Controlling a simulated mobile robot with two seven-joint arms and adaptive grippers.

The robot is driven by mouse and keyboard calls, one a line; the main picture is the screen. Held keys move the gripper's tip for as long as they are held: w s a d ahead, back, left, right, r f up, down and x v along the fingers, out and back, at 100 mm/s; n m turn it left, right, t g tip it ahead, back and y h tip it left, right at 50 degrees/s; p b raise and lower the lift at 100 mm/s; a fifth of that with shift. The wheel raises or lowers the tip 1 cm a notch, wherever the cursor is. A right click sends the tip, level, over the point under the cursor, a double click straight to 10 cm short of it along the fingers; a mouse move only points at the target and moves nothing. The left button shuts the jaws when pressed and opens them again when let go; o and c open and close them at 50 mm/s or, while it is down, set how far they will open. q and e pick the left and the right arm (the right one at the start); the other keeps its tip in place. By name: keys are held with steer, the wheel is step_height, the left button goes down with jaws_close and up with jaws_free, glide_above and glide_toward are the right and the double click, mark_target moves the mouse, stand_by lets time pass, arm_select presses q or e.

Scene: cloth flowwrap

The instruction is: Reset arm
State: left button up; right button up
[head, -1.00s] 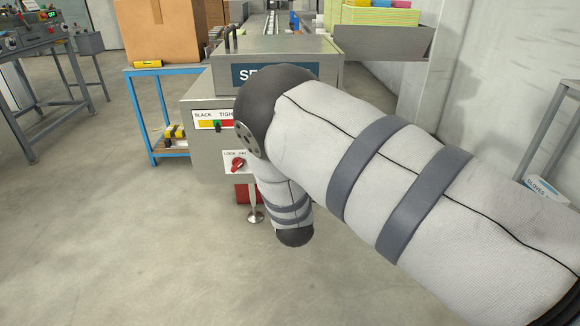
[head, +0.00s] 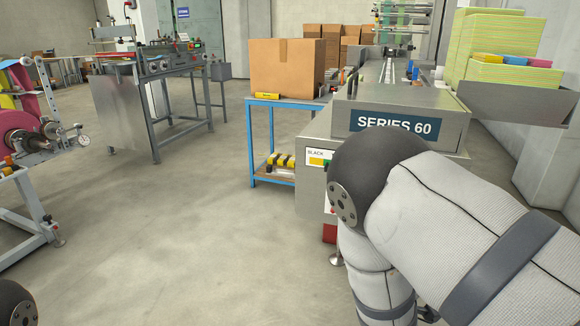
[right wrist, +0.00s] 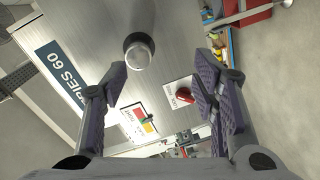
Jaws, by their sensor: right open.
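My right gripper (right wrist: 160,68) is open and empty in the right wrist view, its two dark padded fingers spread apart. I cannot tell whether the fingers touch anything. In the head view my right arm comes in from the lower right and hides part of the machine (head: 400,105). My left gripper is not in view; a dark joint of mine shows at the lower left corner.
A cardboard box (head: 286,68) stands on a blue-framed table (head: 271,101) left of the machine. A steel bench machine (head: 130,95) and a reel stand with a pink roll (head: 20,133) are further left. Yellow-green stacks (head: 505,75) fill a tray at right. Open floor (head: 170,230) lies between.

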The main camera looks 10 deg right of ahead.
steer(key=s+a+f+m+g+y+p, duration=0.15)
steer(key=s+f+m+g+y, duration=0.45)
steer(key=s+f, duration=1.1)
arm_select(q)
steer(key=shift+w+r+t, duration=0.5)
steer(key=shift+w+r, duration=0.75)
arm_select(e)
steer(key=s+a+g+y, duration=0.1)
steer(key=s+a+g, duration=0.1)
steer(key=s, duration=0.6)
steer(key=s+a+f+m+g, duration=0.1)
steer(key=s+a+g, duration=0.1)
steer(key=s+g, duration=0.3)
steer(key=s+a+f+m+g+y, duration=0.1)
steer(key=s+a+g, duration=0.2)
steer(key=s, duration=0.9)
steer(key=shift+g+y, duration=0.3)
steer(key=shift+g, duration=0.2)
